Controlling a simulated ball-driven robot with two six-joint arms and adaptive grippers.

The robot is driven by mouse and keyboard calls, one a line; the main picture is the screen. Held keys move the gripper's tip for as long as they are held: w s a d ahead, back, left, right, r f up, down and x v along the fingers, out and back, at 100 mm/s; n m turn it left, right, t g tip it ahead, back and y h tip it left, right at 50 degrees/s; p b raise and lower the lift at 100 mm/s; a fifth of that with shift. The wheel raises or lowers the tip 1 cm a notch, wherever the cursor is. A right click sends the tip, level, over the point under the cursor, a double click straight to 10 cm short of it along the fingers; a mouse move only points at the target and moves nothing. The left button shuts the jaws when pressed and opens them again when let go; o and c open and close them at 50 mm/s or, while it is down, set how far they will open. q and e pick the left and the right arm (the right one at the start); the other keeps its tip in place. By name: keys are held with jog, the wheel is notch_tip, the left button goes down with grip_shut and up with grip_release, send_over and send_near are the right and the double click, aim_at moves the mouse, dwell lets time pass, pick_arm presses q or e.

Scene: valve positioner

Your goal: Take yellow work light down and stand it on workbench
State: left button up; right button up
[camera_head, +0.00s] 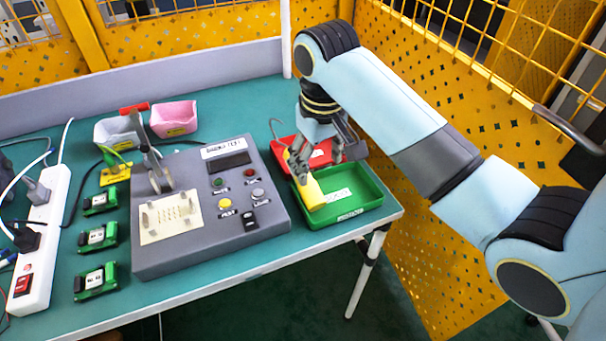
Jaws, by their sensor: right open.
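The yellow work light (310,194) shows as a yellow body at the left side of the green tray (356,196) on the workbench (207,136). It looks tilted, with its upper end by my right gripper (297,160). I cannot tell whether its lower end touches the tray floor. My right gripper points down with its fingers open at the light's upper end. Part of the light's top is hidden by the fingers. My left gripper is out of view.
A red tray (318,157) lies behind the green one. A grey test unit (206,221) with buttons and a red-handled lever fills the bench middle. Green modules (97,236) and a white power strip (42,243) are on the left. Yellow perforated fencing (420,200) stands at right.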

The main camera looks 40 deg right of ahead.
jog(key=shift+m+g, duration=0.4)
jog(key=shift+g, duration=0.1)
jog(key=w, duration=0.2)
jog(key=w+r, duration=0.1)
jog(key=w, duration=0.3)
jog(key=shift+w+d+r, duration=0.25)
jog(key=shift+w+r, duration=0.05)
jog(key=shift+w, duration=0.05)
notch_tip(320, 180, down, 4)
jog(key=shift+d+r, duration=0.1)
jog(key=shift+w+d+f, duration=0.1)
jog(key=shift+w+f, duration=0.1)
jog(key=shift+f, duration=1.4)
jog(key=shift+w+d+f, duration=0.1)
jog(key=shift+w+f, duration=0.1)
jog(key=shift+f, duration=1.35)
grip_shut()
